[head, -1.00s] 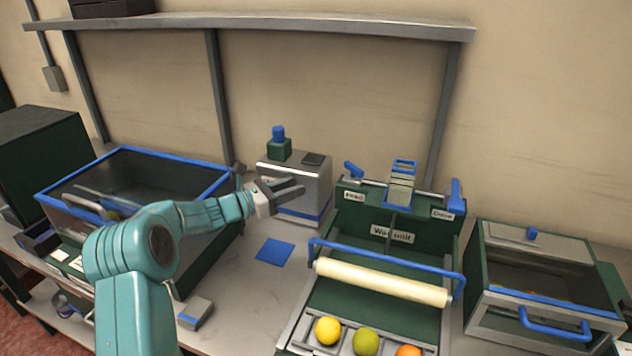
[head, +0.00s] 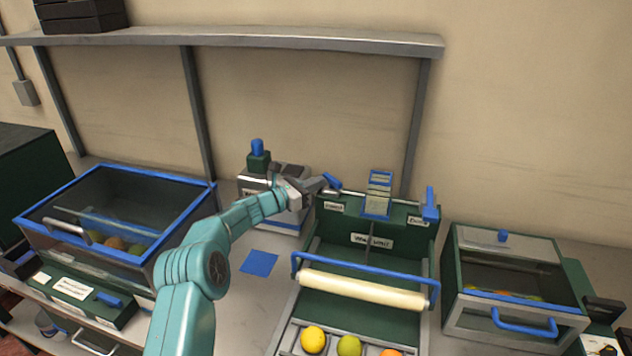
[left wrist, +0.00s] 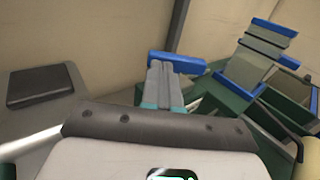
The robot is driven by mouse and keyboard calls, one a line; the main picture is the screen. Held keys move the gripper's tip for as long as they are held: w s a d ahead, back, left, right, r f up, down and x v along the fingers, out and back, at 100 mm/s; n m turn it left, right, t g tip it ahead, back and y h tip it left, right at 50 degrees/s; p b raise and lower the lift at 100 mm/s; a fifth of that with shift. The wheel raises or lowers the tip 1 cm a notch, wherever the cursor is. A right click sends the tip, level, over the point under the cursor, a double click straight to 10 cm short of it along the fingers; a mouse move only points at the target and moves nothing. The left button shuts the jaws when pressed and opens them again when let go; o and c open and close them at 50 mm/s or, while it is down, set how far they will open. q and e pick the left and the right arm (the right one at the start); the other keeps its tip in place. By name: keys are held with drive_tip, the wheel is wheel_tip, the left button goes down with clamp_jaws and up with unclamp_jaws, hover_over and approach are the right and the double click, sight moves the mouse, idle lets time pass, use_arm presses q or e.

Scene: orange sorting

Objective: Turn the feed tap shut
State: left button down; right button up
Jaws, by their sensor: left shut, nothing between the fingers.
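The feed tap is a blue lever (head: 332,181) at the top left corner of the green wash unit (head: 372,241), above a small label. It slants down to the right in the head view. My left gripper (head: 322,184) is shut and empty, its fingertips close to the lever's left side. In the left wrist view the closed fingers (left wrist: 163,80) point at the blue lever (left wrist: 190,64) and overlap it in the picture. I cannot tell whether they touch it. My right gripper is not in view.
A second blue lever (head: 430,204) stands upright at the unit's right corner. A blue-topped chute (head: 378,192) rises between the levers. A grey machine (head: 276,219) stands behind my left wrist. A blue-handled bar and pale roller (head: 362,289) cross the unit's front.

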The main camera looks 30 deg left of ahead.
use_arm(q)
drive_tip(key=shift+d, duration=0.1)
drive_tip(key=shift+w+a+b, duration=0.35)
drive_tip(key=shift+w+b, duration=0.1)
drive_tip(key=shift+b, duration=0.3)
idle(0.5)
drive_tip(key=shift+w+a, duration=0.2)
drive_tip(key=shift+w, duration=0.45)
drive_tip(key=shift+w+p, duration=0.2)
drive_tip(key=shift+p, duration=0.25)
drive_tip(key=shift+a, duration=0.1)
